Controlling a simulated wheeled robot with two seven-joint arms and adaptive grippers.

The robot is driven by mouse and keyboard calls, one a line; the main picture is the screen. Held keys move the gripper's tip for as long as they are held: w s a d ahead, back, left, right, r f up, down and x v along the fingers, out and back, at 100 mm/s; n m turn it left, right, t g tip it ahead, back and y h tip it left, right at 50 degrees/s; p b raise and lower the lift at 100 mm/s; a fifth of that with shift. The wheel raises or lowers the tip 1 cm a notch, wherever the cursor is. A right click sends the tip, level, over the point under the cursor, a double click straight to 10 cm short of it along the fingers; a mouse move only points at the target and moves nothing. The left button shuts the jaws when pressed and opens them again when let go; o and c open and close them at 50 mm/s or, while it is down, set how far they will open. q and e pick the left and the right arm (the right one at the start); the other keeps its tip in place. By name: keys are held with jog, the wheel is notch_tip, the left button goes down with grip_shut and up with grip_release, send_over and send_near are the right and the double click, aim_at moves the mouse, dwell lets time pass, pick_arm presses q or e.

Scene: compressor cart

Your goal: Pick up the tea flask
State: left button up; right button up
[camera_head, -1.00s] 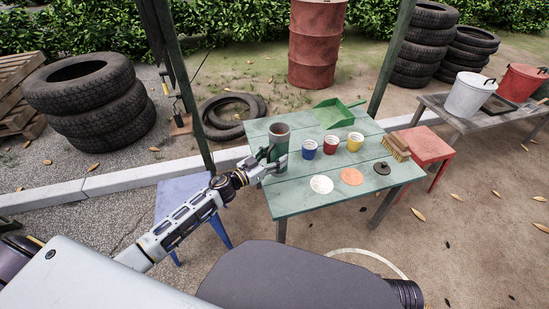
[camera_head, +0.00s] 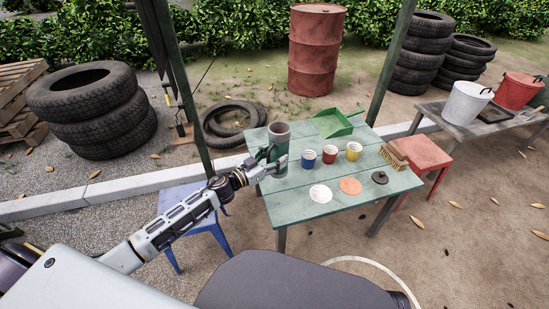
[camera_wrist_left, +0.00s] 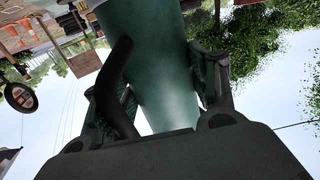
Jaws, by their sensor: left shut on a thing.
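The tea flask (camera_head: 279,136) is a tall green cylinder with a grey-brown top, at the left end of the green table (camera_head: 300,205) in the head view. My left gripper (camera_head: 274,163) is shut on the flask from the left, low on its body. In the left wrist view the green flask (camera_wrist_left: 150,50) fills the space between the two fingers (camera_wrist_left: 160,95), with a dark handle-like bar in front of it. The flask looks upright. I cannot tell whether its base touches the table. My right gripper is not in view.
Blue (camera_head: 308,159), red (camera_head: 329,153) and yellow (camera_head: 353,151) cups stand right of the flask. A green dustpan (camera_head: 334,124), a brush (camera_head: 393,157), white (camera_head: 320,193) and orange (camera_head: 350,186) discs and a dark lid (camera_head: 379,177) share the table. A blue stool (camera_head: 190,200) stands left.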

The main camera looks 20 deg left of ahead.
pick_arm(q)
jog(key=shift+r, duration=0.35)
jog(key=shift+r, duration=0.1)
jog(key=shift+w, duration=0.1)
dwell(0.6)
